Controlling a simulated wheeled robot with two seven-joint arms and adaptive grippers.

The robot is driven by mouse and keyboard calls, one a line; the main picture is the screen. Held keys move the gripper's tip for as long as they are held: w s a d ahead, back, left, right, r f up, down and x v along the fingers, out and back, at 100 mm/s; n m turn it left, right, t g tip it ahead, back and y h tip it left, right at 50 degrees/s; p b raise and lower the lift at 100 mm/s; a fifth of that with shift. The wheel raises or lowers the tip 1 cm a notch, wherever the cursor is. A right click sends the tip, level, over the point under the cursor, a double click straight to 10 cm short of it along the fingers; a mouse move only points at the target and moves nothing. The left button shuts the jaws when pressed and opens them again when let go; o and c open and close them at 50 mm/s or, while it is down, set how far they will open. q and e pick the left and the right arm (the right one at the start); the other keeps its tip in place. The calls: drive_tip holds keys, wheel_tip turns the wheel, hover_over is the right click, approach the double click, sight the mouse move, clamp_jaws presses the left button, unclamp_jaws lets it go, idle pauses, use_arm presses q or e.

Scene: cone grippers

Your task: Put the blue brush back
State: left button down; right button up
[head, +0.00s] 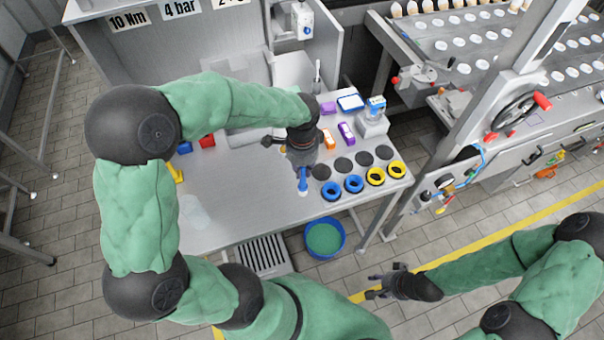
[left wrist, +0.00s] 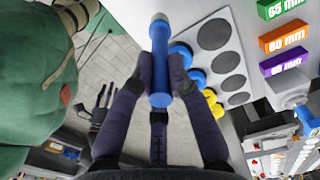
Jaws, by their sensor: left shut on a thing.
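The blue brush (head: 303,181) is in my left gripper (head: 302,165), over the front part of the grey table. The brush's lighter end shows below the gripper in the head view. Whether it touches the table is not clear. My right gripper (head: 371,287) is off the table at the lower right, empty, with its fingers apart.
Just right of the brush are blue rings (head: 331,191), yellow rings (head: 376,176) and flat dark discs (head: 343,165). Coloured blocks (head: 346,132) lie behind them. A blue bucket (head: 344,240) with green contents stands on the floor. The table's front left (head: 235,215) is mostly clear.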

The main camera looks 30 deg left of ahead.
use_arm(q)
drive_tip(key=shift+w+a+f, duration=0.1)
drive_tip(key=shift+a+f, duration=0.05)
drive_tip(key=shift+f, duration=0.15)
drive_tip(key=shift+w+a+f+b, duration=0.15)
drive_tip(key=shift+f+b, duration=0.2)
drive_tip(key=shift+f, duration=1.4)
drive_tip(key=shift+f, duration=0.15)
drive_tip(key=c, duration=1.2)
unclamp_jaws()
drive_tip(key=shift+r, duration=0.7)
wheel_tip(320, 180, up, 11)
drive_tip(key=shift+r+p, duration=0.1)
drive_tip(key=shift+p, duration=0.9)
